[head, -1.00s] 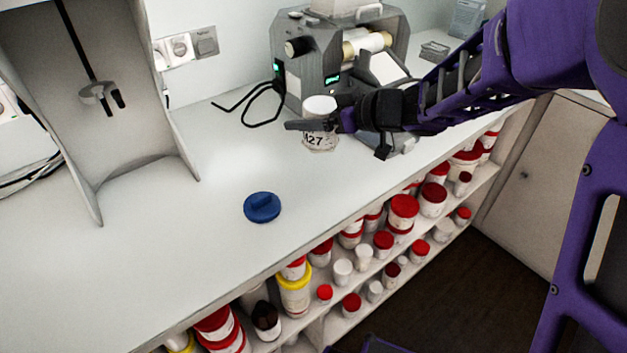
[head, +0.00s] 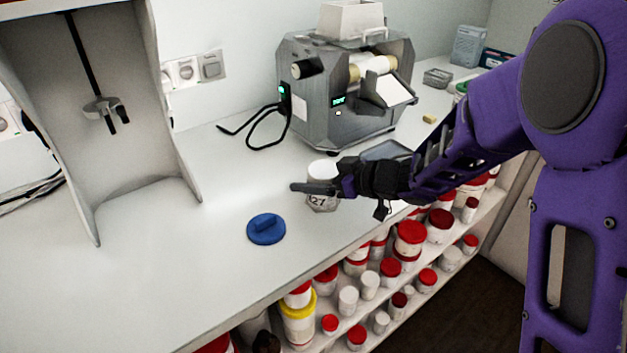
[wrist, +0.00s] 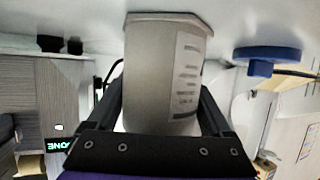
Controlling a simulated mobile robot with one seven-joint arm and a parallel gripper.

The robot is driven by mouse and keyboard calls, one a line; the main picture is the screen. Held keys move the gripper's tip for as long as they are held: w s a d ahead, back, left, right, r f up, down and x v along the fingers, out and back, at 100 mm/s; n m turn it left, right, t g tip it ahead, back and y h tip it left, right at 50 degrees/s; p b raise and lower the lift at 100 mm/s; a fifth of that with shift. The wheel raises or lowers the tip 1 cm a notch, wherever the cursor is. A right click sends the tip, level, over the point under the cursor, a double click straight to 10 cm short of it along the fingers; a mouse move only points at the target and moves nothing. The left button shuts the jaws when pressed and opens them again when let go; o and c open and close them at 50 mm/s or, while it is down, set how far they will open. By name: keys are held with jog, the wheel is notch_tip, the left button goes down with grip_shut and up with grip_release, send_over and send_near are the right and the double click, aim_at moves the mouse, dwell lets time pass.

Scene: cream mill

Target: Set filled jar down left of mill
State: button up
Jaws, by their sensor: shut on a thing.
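The white jar (head: 322,203), with a label reading 27, is between the fingers of my gripper (head: 318,188), which is shut on it. It is upright, in front of the mill (head: 312,118) and near the counter's front edge. I cannot tell whether its base touches the counter. In the wrist view, the jar (wrist: 150,75) appears upside down between both fingers, its label facing right. Its contents do not show. The grey mill stands at the back with a lit green display; part of it shows in the wrist view (wrist: 40,100).
A blue lid (head: 266,229) lies on the counter left of the jar. A grey tray (head: 388,149) is in front of the mill. A tall stand (head: 178,110) is at the left, and a black cable (head: 265,125) lies beside the mill.

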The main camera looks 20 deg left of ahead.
jog(key=o, duration=1.1)
jog(key=shift+d+r, duration=0.2)
jog(key=shift+r, duration=0.05)
jog(key=p+v, duration=0.2)
jog(key=v, duration=0.9)
jog(key=shift+d+r, duration=0.1)
jog(key=shift+d, duration=0.15)
